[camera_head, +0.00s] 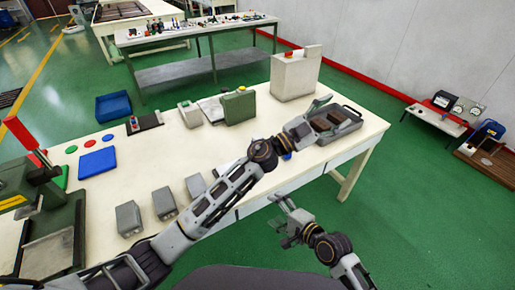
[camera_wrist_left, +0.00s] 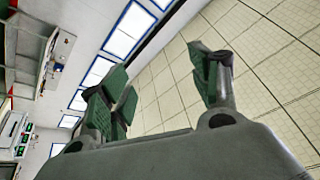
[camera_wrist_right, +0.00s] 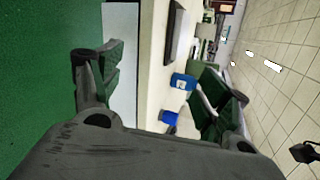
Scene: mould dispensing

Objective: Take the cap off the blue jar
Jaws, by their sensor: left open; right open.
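A blue thing with a pale label (camera_wrist_right: 183,81) and a second small blue thing (camera_wrist_right: 169,117) show on the pale table in the right wrist view, between my fingers but farther off. I cannot tell which is the jar or make out its cap. In the head view only a sliver of blue (camera_head: 287,156) shows beneath my left wrist; the arm hides the rest. My left gripper (camera_head: 312,117) is open over the table near the grey tray, its camera facing the ceiling. My right gripper (camera_head: 287,218) is open and empty, beyond the table's front edge.
A grey handled tray (camera_head: 350,124) lies at the table's right end. Several grey boxes stand along the front, one here (camera_head: 128,218). A green case (camera_head: 239,106) and a pale box (camera_head: 294,76) stand behind. A blue mat (camera_head: 97,162) lies left. The table's middle is clear.

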